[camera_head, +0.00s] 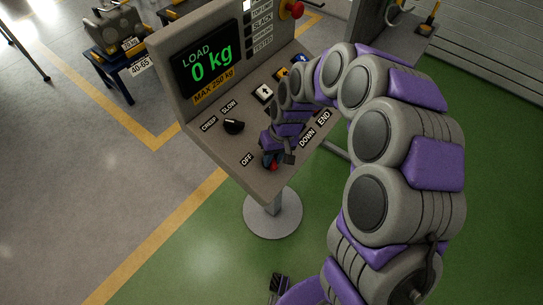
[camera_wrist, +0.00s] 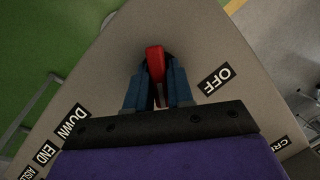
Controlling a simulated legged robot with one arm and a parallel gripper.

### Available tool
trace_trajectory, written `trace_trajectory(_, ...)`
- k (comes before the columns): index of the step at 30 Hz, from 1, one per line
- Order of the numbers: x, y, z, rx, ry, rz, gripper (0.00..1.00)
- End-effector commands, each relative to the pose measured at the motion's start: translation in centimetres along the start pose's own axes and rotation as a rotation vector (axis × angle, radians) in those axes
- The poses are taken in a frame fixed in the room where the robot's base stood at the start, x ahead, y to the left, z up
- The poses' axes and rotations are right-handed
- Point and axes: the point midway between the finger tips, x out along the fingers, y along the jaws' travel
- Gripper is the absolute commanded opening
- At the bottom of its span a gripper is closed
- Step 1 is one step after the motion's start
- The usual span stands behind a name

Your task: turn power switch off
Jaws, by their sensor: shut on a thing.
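The power switch (camera_wrist: 155,62) is a red lever on the grey control panel. In the wrist view it sits between the two blue fingers of my gripper (camera_wrist: 158,85), which are shut on it. The label OFF (camera_wrist: 217,79) is on the panel beside it. In the head view my gripper (camera_head: 270,161) is down at the panel's front corner, and a bit of the red switch (camera_head: 274,167) shows below it. The base of the switch is mostly hidden by the fingers.
The panel (camera_head: 222,150) stands on a round pedestal (camera_head: 272,212). A display (camera_head: 207,62) reads 0 kg. Green floor is open in front.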

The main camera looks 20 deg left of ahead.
Motion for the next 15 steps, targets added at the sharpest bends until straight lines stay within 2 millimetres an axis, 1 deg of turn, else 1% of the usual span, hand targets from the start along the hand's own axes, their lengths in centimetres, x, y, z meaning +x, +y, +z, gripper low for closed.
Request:
trace_trajectory(8,-0.17,-0.04,0.22,-0.133,-0.006,0.049,0.00)
trace_trajectory(15,-0.21,-0.07,0.31,-0.334,-0.006,0.122,0.00)
